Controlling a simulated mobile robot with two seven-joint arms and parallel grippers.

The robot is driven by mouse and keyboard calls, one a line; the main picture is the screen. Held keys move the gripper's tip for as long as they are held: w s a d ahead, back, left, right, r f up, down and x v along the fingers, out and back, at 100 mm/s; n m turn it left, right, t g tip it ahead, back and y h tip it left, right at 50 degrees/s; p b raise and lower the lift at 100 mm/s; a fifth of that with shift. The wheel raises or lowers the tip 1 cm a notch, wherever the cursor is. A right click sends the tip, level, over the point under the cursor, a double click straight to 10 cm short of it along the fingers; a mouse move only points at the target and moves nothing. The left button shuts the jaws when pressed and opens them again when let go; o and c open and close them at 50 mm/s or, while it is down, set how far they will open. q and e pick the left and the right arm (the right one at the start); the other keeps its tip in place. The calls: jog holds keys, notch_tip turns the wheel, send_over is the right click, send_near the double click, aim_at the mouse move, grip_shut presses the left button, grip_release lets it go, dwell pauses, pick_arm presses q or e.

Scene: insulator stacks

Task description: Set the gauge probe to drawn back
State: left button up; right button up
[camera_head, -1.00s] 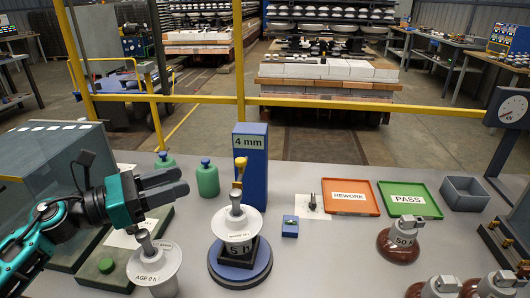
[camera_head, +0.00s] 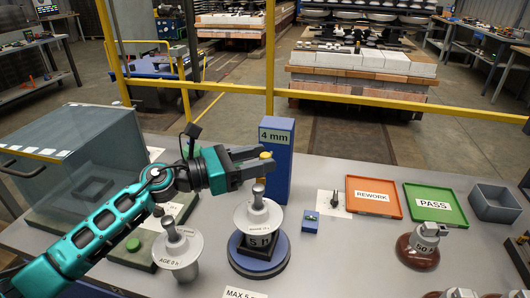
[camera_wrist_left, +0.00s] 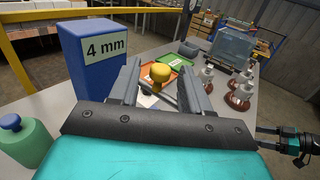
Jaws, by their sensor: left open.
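The gauge probe shows as a yellow knob (camera_head: 265,155) beside the blue 4 mm block (camera_head: 281,185), above a white insulator (camera_head: 257,213) on a round dark blue base (camera_head: 259,262). My left gripper (camera_head: 264,162) is open at the knob. In the left wrist view the yellow knob (camera_wrist_left: 160,72) lies between the two spread fingers, and no contact shows. The gripper hides the probe's stem and part of the block. My right gripper (camera_wrist_left: 268,133) seems to show at the right edge of that view, too small to read.
A glass-sided case (camera_head: 75,150) stands left. A second white insulator (camera_head: 178,248) stands below my left arm. A small blue block (camera_head: 311,222), the orange REWORK tray (camera_head: 374,210), green PASS tray (camera_head: 435,218), grey bin (camera_head: 495,203) and brown insulators (camera_head: 417,250) are to the right.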

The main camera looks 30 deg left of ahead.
pick_arm(q)
jog(key=shift+x, duration=0.95)
grip_shut()
